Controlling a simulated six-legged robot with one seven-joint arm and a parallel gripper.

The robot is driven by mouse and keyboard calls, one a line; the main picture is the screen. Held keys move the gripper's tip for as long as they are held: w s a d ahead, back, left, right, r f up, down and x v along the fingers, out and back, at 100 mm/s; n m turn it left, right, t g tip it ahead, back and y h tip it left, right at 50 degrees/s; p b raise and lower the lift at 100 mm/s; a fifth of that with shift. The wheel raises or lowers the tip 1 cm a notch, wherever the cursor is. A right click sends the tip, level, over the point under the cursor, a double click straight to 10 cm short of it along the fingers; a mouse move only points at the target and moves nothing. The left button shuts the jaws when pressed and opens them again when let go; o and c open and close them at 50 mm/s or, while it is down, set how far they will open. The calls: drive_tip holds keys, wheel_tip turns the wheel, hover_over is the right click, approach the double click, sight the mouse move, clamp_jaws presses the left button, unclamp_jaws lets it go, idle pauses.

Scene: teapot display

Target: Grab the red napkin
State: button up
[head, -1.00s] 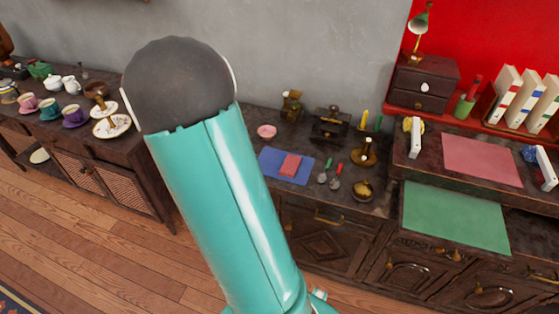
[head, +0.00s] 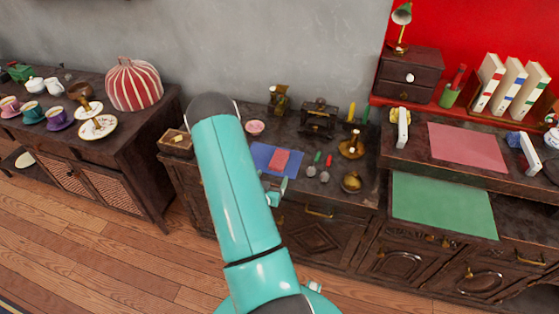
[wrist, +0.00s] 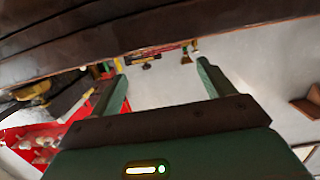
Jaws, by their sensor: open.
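The small folded red napkin (head: 279,160) lies on a blue cloth (head: 262,153) on the dark wooden cabinet, just right of my arm in the head view. A larger flat pinkish-red cloth (head: 467,147) lies on the raised desk to the right. My gripper (wrist: 160,68) shows in the wrist view with its two fingers apart and nothing between them. Beyond them is a pale grey surface, with small blurred objects near a dark wooden edge. I cannot make out the napkin in the wrist view. In the head view my arm hides most of the gripper.
A wooden box (head: 176,143) sits at the cabinet's left end. A green cloth (head: 443,204) lies bare at right.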

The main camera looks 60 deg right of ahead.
sight(279, 160)
drive_tip(key=x, duration=0.9)
drive_tip(key=shift+w+d, duration=0.3)
drive_tip(key=shift+d, duration=0.05)
drive_tip(key=shift+c, duration=0.4)
drive_tip(key=c, duration=1)
